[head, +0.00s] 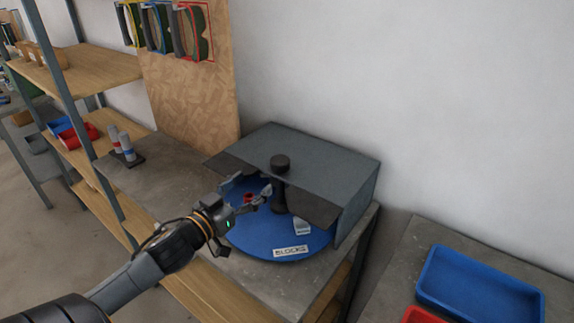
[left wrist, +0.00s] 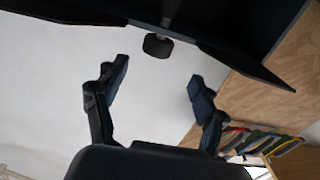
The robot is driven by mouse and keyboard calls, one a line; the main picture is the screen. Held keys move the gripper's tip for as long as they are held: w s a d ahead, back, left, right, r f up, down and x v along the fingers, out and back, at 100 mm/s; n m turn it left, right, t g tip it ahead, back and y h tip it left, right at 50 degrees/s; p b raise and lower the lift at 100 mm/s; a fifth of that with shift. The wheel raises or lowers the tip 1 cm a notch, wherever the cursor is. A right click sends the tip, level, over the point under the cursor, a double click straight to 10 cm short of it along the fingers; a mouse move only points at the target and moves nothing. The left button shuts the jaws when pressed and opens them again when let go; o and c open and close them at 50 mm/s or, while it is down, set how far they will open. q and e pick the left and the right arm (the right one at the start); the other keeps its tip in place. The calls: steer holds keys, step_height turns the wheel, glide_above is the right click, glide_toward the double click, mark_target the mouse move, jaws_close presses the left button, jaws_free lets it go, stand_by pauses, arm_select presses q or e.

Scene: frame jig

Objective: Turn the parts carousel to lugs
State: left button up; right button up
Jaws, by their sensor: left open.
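The parts carousel (head: 258,238) is a blue round disc on the grey bench, partly under a grey hood. A white label (head: 291,251) reading "BLOCKS" faces front on its rim. A black post with a round knob (head: 280,163) rises at the hood's front; the knob also shows in the left wrist view (left wrist: 157,46). A small red part (head: 248,198) and a pale grey part (head: 302,227) sit on the disc. My left gripper (head: 251,186) is open and empty above the disc's left side, left of the post. No "lugs" label is readable. My right gripper is out of view.
The hood (head: 330,165) covers the back of the disc, with dark flaps hanging at its front. Two grey cylinders on a dark base (head: 125,155) stand on the bench at left. A blue tray (head: 480,285) lies on another bench at right. A shelf rack is at left.

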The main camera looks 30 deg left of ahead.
mark_target(274, 168)
arm_select(q)
steer(key=w, duration=0.3)
steer(key=shift+d+r, duration=0.15)
steer(key=shift+r, duration=0.05)
steer(key=w+p, duration=0.2)
steer(key=w, duration=0.5)
steer(key=shift+d, duration=0.2)
steer(key=shift+w+d+f, duration=0.1)
steer(key=shift+w, duration=0.45)
steer(key=shift+w+f, duration=0.1)
steer(key=c, duration=1)
jaws_close()
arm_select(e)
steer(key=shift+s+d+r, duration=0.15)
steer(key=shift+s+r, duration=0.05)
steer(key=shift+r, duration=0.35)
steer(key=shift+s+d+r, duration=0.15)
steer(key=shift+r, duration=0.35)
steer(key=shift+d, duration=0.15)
